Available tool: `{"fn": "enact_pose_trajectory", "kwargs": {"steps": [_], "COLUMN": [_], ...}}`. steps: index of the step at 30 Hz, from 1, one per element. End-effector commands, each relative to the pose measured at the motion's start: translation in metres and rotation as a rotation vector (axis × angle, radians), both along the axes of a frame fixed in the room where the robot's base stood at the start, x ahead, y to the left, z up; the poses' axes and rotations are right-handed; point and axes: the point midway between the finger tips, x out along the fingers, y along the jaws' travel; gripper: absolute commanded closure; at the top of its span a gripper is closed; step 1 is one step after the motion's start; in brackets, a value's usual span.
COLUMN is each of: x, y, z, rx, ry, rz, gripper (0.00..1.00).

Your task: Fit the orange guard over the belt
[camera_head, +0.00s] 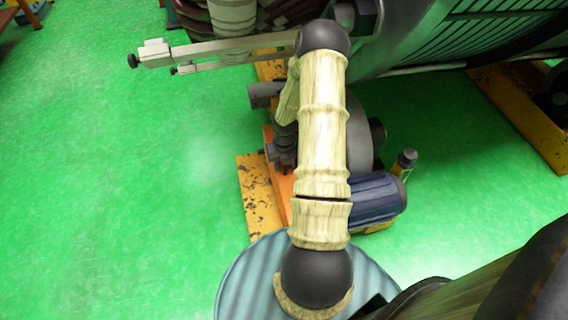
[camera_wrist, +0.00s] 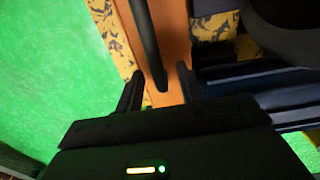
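An orange piece (camera_head: 284,186) lies along the worn yellow base, partly hidden under my arm; I cannot tell whether it is the guard. In the wrist view the plain orange surface (camera_wrist: 174,35) runs down between and beyond my fingers. A dark, narrow bar (camera_wrist: 147,40) lies along it, its near end between the fingers; I cannot tell whether this is the belt. My gripper (camera_wrist: 158,76) is open, its two dark fingertips apart over the orange surface. In the head view my gripper (camera_head: 283,148) is small and dark beside the forearm. Contact cannot be made out.
A blue ribbed motor (camera_head: 375,200) sits right of the orange piece, with a grey wheel-like part (camera_head: 363,130) above it. A large grey-green ribbed machine (camera_head: 470,40) fills the upper right. A worn yellow base (camera_head: 255,190) borders the left. Green floor (camera_head: 130,200) is clear at left.

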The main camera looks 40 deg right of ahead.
Motion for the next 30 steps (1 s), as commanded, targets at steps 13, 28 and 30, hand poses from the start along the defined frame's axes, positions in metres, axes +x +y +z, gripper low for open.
{"fn": "enact_pose_trajectory", "kwargs": {"steps": [13, 28, 30], "x": [0.000, 0.000, 0.000], "y": [-0.002, -0.002, -0.002], "z": [0.041, 0.142, 0.154], "rx": [-0.001, -0.002, 0.000], "ry": [-0.002, -0.001, -0.001], "rz": [-0.004, -0.003, -0.001], "gripper": [0.62, 0.62, 0.62]}}
